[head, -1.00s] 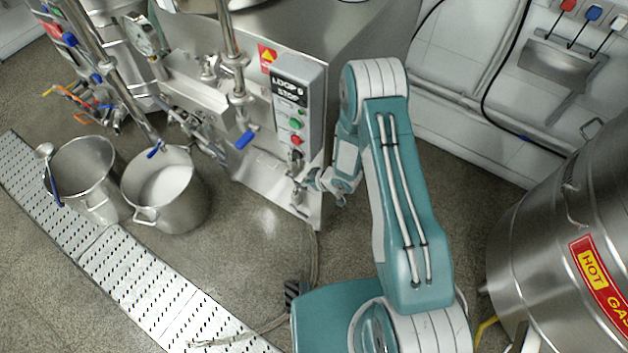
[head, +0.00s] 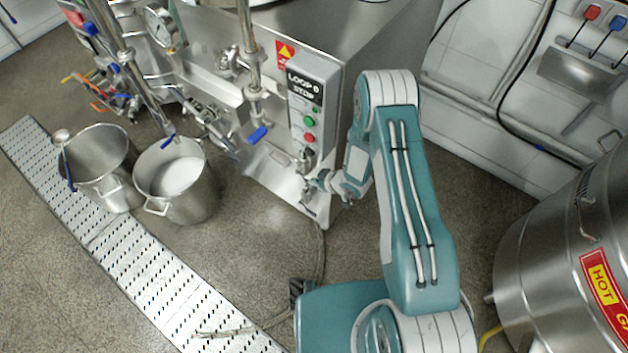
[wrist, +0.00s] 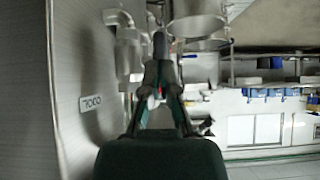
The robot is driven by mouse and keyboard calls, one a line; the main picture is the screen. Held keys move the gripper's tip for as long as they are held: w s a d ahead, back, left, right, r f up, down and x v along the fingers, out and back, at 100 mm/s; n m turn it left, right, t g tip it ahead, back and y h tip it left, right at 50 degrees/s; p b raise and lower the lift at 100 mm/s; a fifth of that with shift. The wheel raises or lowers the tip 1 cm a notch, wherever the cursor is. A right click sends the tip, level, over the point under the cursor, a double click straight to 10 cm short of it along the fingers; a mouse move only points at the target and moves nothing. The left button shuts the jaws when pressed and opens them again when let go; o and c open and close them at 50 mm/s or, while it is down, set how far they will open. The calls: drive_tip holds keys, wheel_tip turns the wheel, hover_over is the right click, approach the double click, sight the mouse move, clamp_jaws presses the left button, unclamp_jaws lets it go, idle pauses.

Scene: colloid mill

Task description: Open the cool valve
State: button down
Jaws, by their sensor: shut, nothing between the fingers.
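The cool valve (head: 304,162) is a small metal fitting low on the front of the steel mill, below the button panel. In the wrist view its metal pipework (wrist: 127,48) runs along the steel panel, near an upside-down label reading COOL (wrist: 91,102). My gripper (head: 311,188) is close to the fitting at the mill's lower front corner. In the wrist view my gripper (wrist: 160,52) is shut and empty, its tips pointing just beside the pipework. I cannot tell whether the fingers touch the valve. The handle's position is unclear, partly hidden behind the fingers.
The button panel (head: 305,110) is above my gripper, and a blue-handled valve (head: 258,135) is to its left. Two steel pots (head: 100,165) stand on the floor at left, near a perforated drain strip (head: 120,265). A HOT-labelled steel tank (head: 540,270) stands at right.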

drive_tip(key=shift+f, duration=0.2)
drive_tip(key=shift+s+d+f+t+y, duration=0.15)
drive_tip(key=shift+f+t+y, duration=0.25)
drive_tip(key=shift+f+y, duration=0.1)
drive_tip(key=shift+s+d+f+t+y, duration=0.1)
drive_tip(key=shift+f+t+y, duration=0.3)
drive_tip(key=shift+y, duration=0.1)
wheel_tip(320, 180, down, 2)
drive_tip(key=shift+t+y, duration=0.9)
drive_tip(key=shift+y, duration=0.3)
drive_tip(key=w+a+f, duration=0.3)
drive_tip(key=a+f, duration=0.1)
drive_tip(key=f, duration=0.2)
drive_tip(key=shift+w+f, duration=0.15)
drive_tip(key=shift+f, duration=0.05)
drive_tip(key=shift+a, duration=0.1)
